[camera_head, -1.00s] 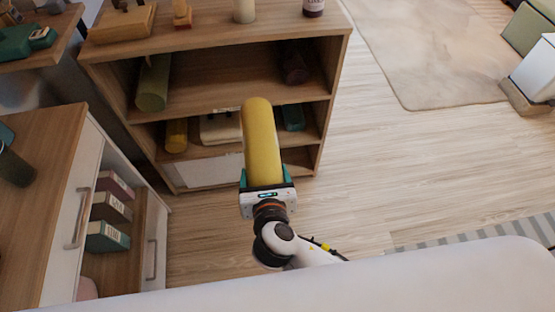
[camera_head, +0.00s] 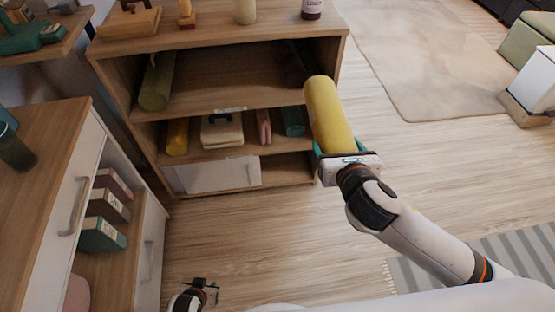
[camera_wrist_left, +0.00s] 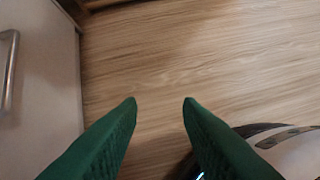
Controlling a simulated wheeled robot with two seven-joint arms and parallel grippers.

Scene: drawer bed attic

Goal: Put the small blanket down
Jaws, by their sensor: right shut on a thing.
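The small blanket (camera_head: 328,112), a yellow roll, is in my right gripper (camera_head: 346,158) in the head view. The teal fingers are shut on its lower end, and it points up and slightly left, in front of the shelf unit's right edge. It looks held clear of the shelves. My left gripper shows only partly at the bottom of the head view. In the left wrist view its green fingers (camera_wrist_left: 160,105) are apart with nothing between them, above the wooden floor.
The shelf unit (camera_head: 222,103) holds a green roll (camera_head: 157,84), another yellow roll (camera_head: 177,137) and a pale box (camera_head: 221,130). A white cabinet (camera_head: 67,205) with books stands at left. Open floor (camera_head: 430,165) and a rug (camera_head: 420,60) lie to the right.

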